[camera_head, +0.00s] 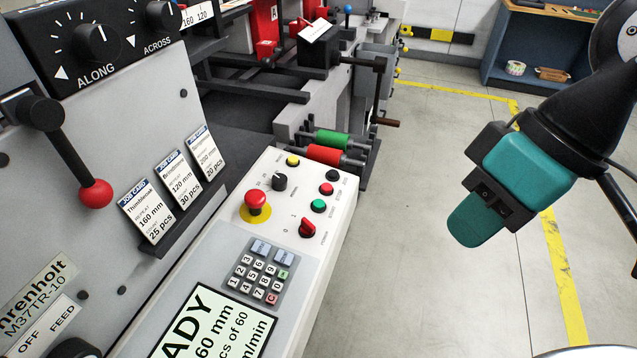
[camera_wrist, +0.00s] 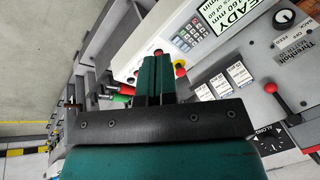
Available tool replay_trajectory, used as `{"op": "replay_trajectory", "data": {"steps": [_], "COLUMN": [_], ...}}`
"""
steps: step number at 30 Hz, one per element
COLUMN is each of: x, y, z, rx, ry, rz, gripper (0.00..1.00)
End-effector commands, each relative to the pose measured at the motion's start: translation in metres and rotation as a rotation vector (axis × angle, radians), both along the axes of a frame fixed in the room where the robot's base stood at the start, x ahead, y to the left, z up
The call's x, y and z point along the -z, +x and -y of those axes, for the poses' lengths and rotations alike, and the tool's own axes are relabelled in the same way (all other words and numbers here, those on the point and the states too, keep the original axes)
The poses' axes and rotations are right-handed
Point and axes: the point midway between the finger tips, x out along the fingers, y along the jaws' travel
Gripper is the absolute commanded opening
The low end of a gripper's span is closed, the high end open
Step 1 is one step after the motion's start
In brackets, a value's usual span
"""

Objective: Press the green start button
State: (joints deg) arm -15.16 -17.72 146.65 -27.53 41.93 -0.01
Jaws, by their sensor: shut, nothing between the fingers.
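The green start button (camera_head: 319,206) is a small round button on the white control panel (camera_head: 330,247). In the head view it sits just below a small red button (camera_head: 326,188) and above the red power switch (camera_head: 307,228). My gripper (camera_head: 470,230) has teal fingers, shut and empty. It hangs in the air to the right of the panel, apart from the button. In the wrist view the shut fingers (camera_wrist: 155,75) cover part of the panel, and I cannot make out the green button there.
A red mushroom stop button (camera_head: 257,201) on a yellow disc, a black knob (camera_head: 279,182) and a yellow button (camera_head: 292,161) are near the green button. A keypad (camera_head: 257,276) lies below. Green and red rollers (camera_head: 331,139) stand beyond. Open floor lies right of the panel.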

Motion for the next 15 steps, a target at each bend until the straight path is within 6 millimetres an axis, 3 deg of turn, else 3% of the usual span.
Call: {"op": "replay_trajectory", "data": {"steps": [11, 15], "x": [-0.001, -0.003], "y": [0.002, 0.027], "z": [-0.002, -0.021], "rx": [0.014, 0.163], "ry": [0.005, 0.063], "rz": [-0.003, -0.041], "gripper": [0.00, 0.00]}}
